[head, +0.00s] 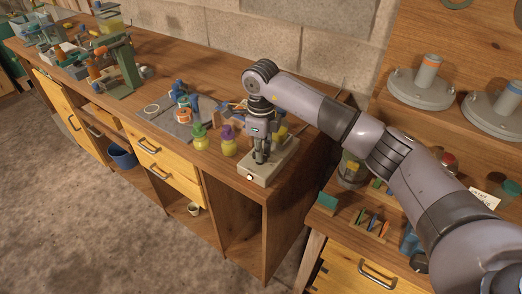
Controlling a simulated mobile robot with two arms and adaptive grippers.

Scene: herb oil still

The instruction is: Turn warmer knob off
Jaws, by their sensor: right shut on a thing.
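The warmer (282,163) is a pale, low box at the right end of the long wooden bench. A small round white and reddish part (250,178) shows on its near front face. My right gripper (262,158) points down over the warmer, with its fingertips low at its top face. It is shut on a small part there, apparently the warmer knob, mostly hidden between the fingers. I cannot tell how the knob is turned. My left gripper is not in view.
Bottles with a green cap (200,138) and a purple cap (228,142) stand close left of the warmer. A grey mat (172,124) holds small parts further left. A lower wooden unit with jars and a card rack (370,224) stands at right, under my arm.

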